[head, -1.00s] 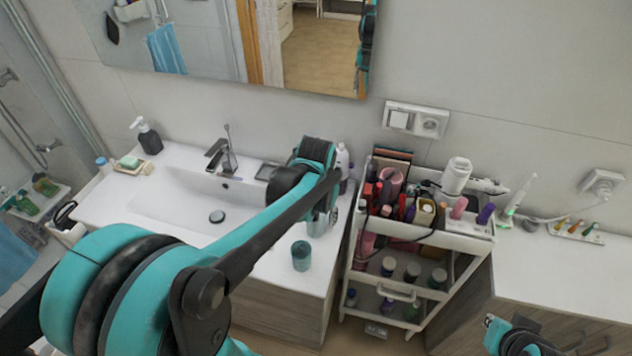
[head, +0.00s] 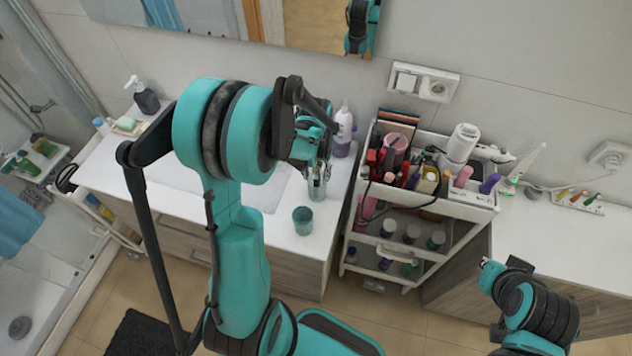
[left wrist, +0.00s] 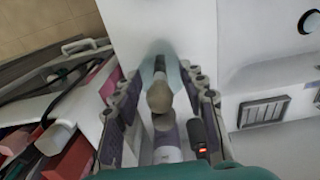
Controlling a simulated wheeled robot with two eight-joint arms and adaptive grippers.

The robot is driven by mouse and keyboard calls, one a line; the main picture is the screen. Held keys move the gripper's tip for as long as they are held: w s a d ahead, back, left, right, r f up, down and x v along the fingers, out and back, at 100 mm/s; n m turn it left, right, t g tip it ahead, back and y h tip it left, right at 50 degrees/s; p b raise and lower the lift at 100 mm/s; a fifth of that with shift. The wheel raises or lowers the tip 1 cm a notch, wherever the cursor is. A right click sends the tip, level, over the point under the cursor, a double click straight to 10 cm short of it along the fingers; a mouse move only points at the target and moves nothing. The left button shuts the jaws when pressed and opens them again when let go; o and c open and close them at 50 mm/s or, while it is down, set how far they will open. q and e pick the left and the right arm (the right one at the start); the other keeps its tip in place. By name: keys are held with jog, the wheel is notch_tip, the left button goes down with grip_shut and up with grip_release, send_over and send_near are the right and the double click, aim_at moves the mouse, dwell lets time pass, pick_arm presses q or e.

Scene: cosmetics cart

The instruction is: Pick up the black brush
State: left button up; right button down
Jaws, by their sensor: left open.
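My left gripper (left wrist: 160,112) is open, pointing down over the right end of the washbasin counter; in the head view it (head: 318,168) is partly hidden by its own arm. Between its fingers in the left wrist view is a brush (left wrist: 158,97) with a rounded tan head and a dark shaft. The shaft runs toward a translucent teal cup shape (left wrist: 174,75); I cannot tell whether it stands inside. The fingers lie on both sides of the brush head. The head view shows a teal cup (head: 303,220) near the counter front. My right gripper (head: 490,272) is low at right, its jaws unclear.
A white and purple bottle (head: 343,132) stands behind the left gripper. The white cart (head: 462,195), crowded with cosmetics, is close on the right. A soap dispenser (head: 145,97) stands far left. The counter front around the teal cup is clear.

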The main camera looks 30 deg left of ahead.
pick_arm(q)
grip_shut()
dwell(0.3)
